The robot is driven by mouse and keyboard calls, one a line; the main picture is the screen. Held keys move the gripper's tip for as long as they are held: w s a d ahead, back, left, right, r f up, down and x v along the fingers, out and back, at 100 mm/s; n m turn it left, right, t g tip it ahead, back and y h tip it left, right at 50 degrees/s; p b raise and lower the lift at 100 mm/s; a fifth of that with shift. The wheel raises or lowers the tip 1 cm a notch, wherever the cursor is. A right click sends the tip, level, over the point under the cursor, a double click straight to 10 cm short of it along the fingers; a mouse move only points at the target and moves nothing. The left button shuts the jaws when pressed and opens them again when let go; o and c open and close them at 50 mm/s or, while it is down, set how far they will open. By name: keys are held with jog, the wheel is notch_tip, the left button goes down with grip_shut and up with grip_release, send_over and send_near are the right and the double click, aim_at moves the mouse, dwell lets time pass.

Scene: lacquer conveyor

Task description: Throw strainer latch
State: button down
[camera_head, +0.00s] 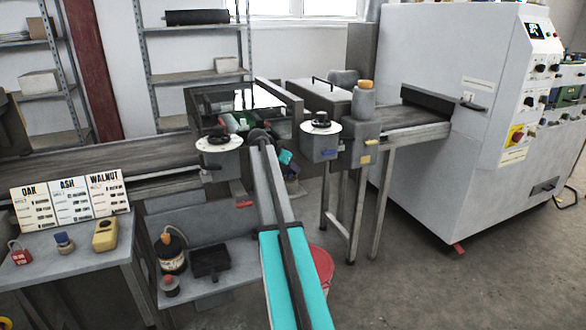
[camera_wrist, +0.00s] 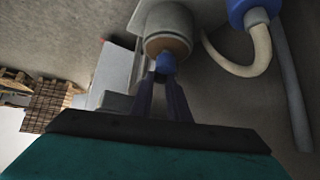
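In the wrist view a rounded grey housing with a brown lower end (camera_wrist: 168,45) hangs at the top centre. A small blue piece (camera_wrist: 166,64) sits at its lower end; it may be the strainer latch, but I cannot be sure. The two dark purple fingers of my gripper (camera_wrist: 161,82) point up at the blue piece, with a gap between them. Whether they touch or grip it is unclear. In the head view my wrist shows as a teal part (camera_head: 286,157) beside my forearm, below the machine. The strainer and fingertips are not clear there.
A blue fitting with a pale hose (camera_wrist: 255,35) is close on the right in the wrist view. In the head view a red bucket (camera_head: 321,265) stands behind my arm. Metal table legs (camera_head: 356,215) and a bench shelf (camera_head: 215,285) flank it. Open floor lies at lower right.

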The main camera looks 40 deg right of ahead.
jog(key=shift+s+n+t, duration=0.15)
jog(key=shift+n+t, duration=0.15)
jog(key=shift+s+d+n+t+y, duration=0.15)
jog(key=shift+s+d+n+t, duration=0.15)
jog(key=shift+n+t, duration=0.3)
jog(key=shift+s+d+n+t+y, duration=0.15)
jog(key=shift+s+d+n+t, duration=0.2)
jog(key=shift+n, duration=0.45)
jog(key=shift+s+d+n+t+y+p, duration=0.15)
jog(key=shift+d+n+t+y+p, duration=0.3)
jog(key=shift+n+t, duration=0.4)
jog(key=shift+s+d+n+t+y+p, duration=0.2)
jog(key=shift+n+t+p, duration=0.35)
jog(key=shift+n, duration=0.5)
jog(key=shift+w, duration=0.1)
jog(key=c, duration=1.7)
grip_release()
jog(key=shift+a, duration=0.15)
